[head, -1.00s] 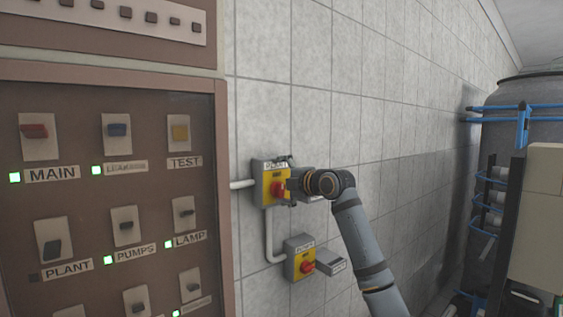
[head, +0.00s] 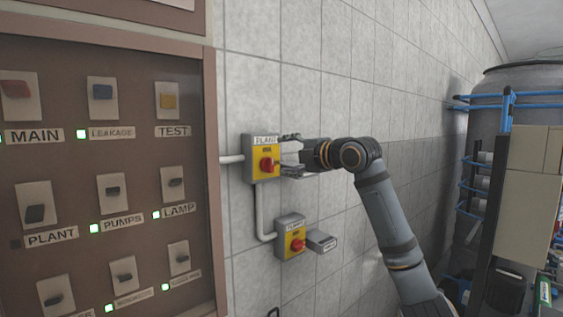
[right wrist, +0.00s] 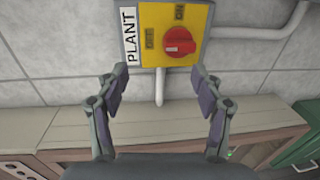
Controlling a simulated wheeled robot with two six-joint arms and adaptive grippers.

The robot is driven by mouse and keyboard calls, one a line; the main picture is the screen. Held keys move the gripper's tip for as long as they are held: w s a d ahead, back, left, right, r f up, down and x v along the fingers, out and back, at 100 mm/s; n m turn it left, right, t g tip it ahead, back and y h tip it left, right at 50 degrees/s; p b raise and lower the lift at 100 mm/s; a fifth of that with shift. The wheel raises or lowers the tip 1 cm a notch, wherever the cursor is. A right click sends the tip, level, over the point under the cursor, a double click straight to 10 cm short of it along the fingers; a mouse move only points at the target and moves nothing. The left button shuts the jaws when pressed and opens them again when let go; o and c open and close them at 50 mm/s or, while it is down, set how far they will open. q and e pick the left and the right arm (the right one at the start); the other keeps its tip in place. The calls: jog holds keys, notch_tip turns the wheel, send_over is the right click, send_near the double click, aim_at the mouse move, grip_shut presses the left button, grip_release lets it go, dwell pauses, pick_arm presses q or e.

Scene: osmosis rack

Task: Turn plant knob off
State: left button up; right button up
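The red plant knob (head: 267,164) sits on a yellow-faced grey box (head: 247,178) labelled PLANT on the tiled wall. It also shows at the top of the right wrist view (right wrist: 180,42), between OFF and ON markings. There its ridge lies roughly along the line toward OFF. My right gripper (head: 290,154) is open and empty, just right of the box, with its fingers toward the knob. In the right wrist view its two fingers (right wrist: 158,85) are spread wide below the knob, apart from it. My left gripper is out of view.
A second box (head: 289,240) with a red knob is mounted below, with a grey plate hanging beside it. A brown control panel (head: 208,200) stands left; its PLANT lamp (head: 15,244) is dark, others green. A tank (head: 505,95) with blue pipes stands right.

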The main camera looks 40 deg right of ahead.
jog(key=s+b, duration=0.2)
jog(key=s, duration=0.1)
jog(key=shift+s+d+f, duration=0.2)
dwell(0.5)
jog(key=shift+w, duration=0.1)
